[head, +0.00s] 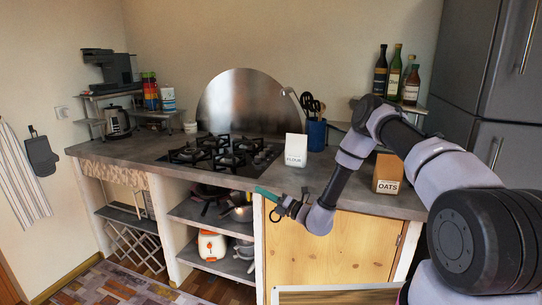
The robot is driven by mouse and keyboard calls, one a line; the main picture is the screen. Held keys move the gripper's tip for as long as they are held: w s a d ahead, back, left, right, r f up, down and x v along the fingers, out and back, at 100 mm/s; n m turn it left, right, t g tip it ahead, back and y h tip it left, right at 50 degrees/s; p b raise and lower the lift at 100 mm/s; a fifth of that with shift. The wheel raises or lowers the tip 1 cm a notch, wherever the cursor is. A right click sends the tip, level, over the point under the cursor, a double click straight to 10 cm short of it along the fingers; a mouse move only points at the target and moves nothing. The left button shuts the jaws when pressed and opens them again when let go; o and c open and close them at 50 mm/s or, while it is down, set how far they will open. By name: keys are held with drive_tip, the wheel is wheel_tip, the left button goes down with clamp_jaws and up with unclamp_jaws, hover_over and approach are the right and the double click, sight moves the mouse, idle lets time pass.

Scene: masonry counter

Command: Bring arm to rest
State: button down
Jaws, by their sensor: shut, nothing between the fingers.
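My arm reaches in from the right side of the head view, bent in an arch over the right part of the counter. My gripper (270,212) is at the front edge of the grey counter (135,151), in front of the gas hob. Its fingers look shut and I see nothing held in them. In the picture, the gripper overlaps the counter's front edge and the top of the wooden cabinet door; I cannot tell whether it touches either.
A flour bag (296,150) and a blue utensil holder (316,135) stand right of the gas hob (222,152). An oats box (387,172) stands beside my arm. Bottles (394,75) stand behind it. A grey fridge (490,70) is at right.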

drive_tip(key=s+d+r+n+g+h, duration=0.2)
drive_tip(key=s+r+n+g, duration=0.45)
drive_tip(key=r+n, duration=0.5)
drive_tip(key=s+d+r+n+g+h, duration=0.2)
drive_tip(key=s+r+n+g, duration=0.55)
drive_tip(key=r, duration=0.65)
drive_tip(key=s+d+r+n+t+h, duration=0.5)
drive_tip(key=s+d, duration=0.4)
drive_tip(key=d, duration=0.3)
drive_tip(key=s+d+r+n+t+h, duration=0.5)
drive_tip(key=s+d+r+n, duration=0.3)
drive_tip(key=d, duration=0.4)
drive_tip(key=shift+s+r+t+h, duration=0.3)
drive_tip(key=shift+s+r+h, duration=0.15)
drive_tip(key=shift+s+h, duration=0.5)
drive_tip(key=shift+s, duration=0.1)
